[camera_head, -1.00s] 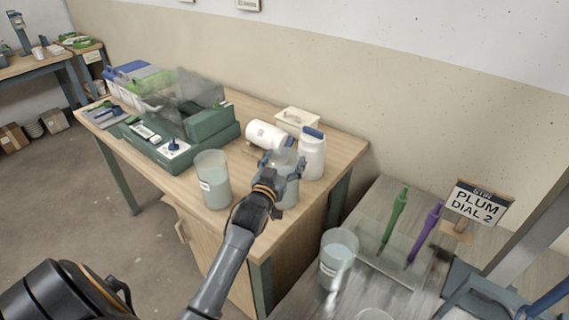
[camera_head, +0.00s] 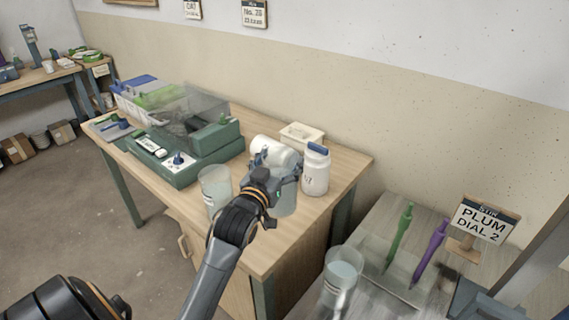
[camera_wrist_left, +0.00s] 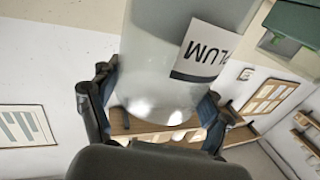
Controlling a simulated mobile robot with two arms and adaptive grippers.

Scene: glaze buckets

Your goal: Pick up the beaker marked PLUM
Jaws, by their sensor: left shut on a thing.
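The beaker marked PLUM (camera_head: 287,203) is a pale, see-through cup near the front right of the wooden table. My left gripper (camera_head: 277,168) is shut on it, and the wrist hides part of it. In the left wrist view the beaker (camera_wrist_left: 150,60) stands between the two fingers of the gripper (camera_wrist_left: 160,98), with its PLUM label facing the camera. I cannot tell whether its base touches the table. My right gripper is not in view.
A second beaker (camera_head: 213,187) stands just left of the wrist. A white jar with a blue lid (camera_head: 316,172) and a lying white bottle (camera_head: 272,152) are close by. A green device (camera_head: 200,155) is behind left. Another beaker (camera_head: 341,268) stands on the grey bench by a PLUM DIAL 2 sign (camera_head: 484,222).

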